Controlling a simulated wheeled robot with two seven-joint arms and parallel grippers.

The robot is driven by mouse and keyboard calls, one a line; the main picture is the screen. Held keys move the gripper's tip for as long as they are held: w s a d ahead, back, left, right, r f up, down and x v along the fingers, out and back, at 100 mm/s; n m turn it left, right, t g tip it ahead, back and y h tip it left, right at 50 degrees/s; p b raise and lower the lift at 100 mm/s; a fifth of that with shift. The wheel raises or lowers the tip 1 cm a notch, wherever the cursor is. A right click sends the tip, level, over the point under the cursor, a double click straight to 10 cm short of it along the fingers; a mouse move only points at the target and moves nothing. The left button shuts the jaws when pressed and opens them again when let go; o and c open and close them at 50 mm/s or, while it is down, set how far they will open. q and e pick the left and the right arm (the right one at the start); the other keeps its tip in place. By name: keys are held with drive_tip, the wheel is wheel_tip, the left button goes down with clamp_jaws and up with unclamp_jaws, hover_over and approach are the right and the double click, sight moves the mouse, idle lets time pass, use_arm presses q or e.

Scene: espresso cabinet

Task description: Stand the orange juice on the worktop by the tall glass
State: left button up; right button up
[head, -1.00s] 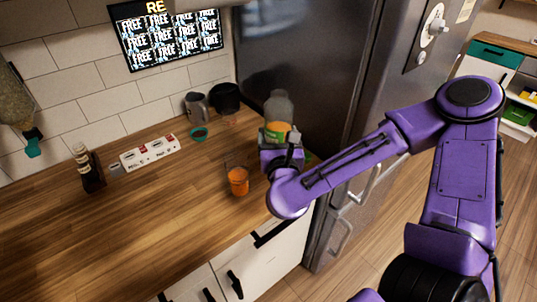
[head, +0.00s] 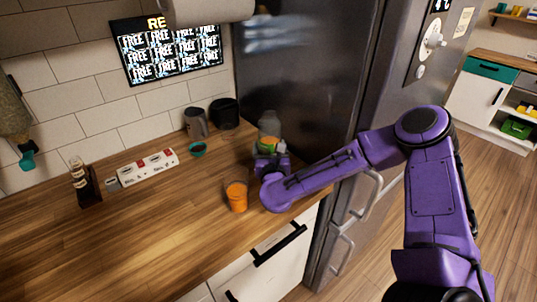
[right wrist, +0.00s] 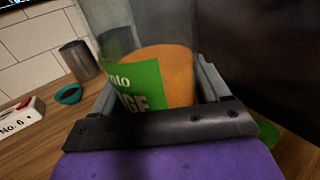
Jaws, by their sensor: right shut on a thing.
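The orange juice is a clear bottle with a green label and orange juice in its lower part (head: 268,126). It is upright in my right gripper (head: 271,152), near the worktop's right end by the fridge. In the right wrist view the bottle (right wrist: 165,75) stands between the two fingers, which are shut on it. Its base is hidden, so I cannot tell if it touches the worktop (head: 150,230). My left gripper is not in view.
A teal bowl (head: 197,150), a grey mug (head: 196,123) and a black container (head: 225,113) stand at the back. A white labelled box (head: 148,167) and a dark bottle (head: 85,183) are to the left. The fridge (head: 310,80) borders the right. The front-left worktop is clear.

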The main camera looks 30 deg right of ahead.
drive_tip(key=f, duration=0.2)
drive_tip(key=w+f, duration=0.1)
drive_tip(key=f, duration=0.1)
drive_tip(key=shift+w+d+p, duration=0.1)
drive_tip(key=shift+d+p, duration=0.1)
drive_tip(key=shift+p, duration=0.1)
drive_tip(key=shift+f, duration=0.25)
drive_tip(key=shift+f+b, duration=0.15)
drive_tip(key=shift+b, duration=0.15)
drive_tip(key=o, duration=1.4)
